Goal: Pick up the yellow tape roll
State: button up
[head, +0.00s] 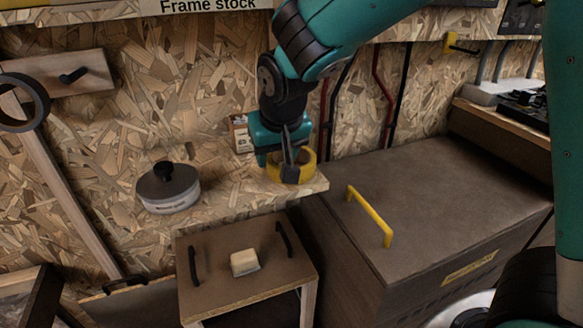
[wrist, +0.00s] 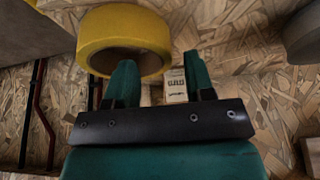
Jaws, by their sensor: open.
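The yellow tape roll (head: 309,165) lies near the right end of a chipboard shelf in the head view. My gripper (head: 290,172) is above and in front of it, pointing down, and hides part of the roll. In the wrist view the roll (wrist: 105,27) is at the upper left. My gripper (wrist: 158,72) is open there, with the left finger overlapping the roll's hole and the right finger outside the roll. The right side of the roll's ring appears between the fingers. Whether a finger touches it I cannot tell.
A small labelled box (head: 241,133) stands behind my gripper. A round grey tin with a black knob (head: 168,187) is left on the shelf. Below are a brown handled surface with a pale block (head: 244,263) and a large brown chest with a yellow handle (head: 372,218).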

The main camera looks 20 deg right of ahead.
jog(key=x, duration=0.3)
jog(key=shift+b, duration=0.3)
jog(key=shift+r, duration=0.1)
grip_shut()
jog(key=shift+r+p, duration=0.35)
jog(key=shift+r, duration=0.3)
jog(key=shift+p+v, duration=0.5)
jog(key=shift+v, duration=0.7)
jog(key=s, duration=1.7)
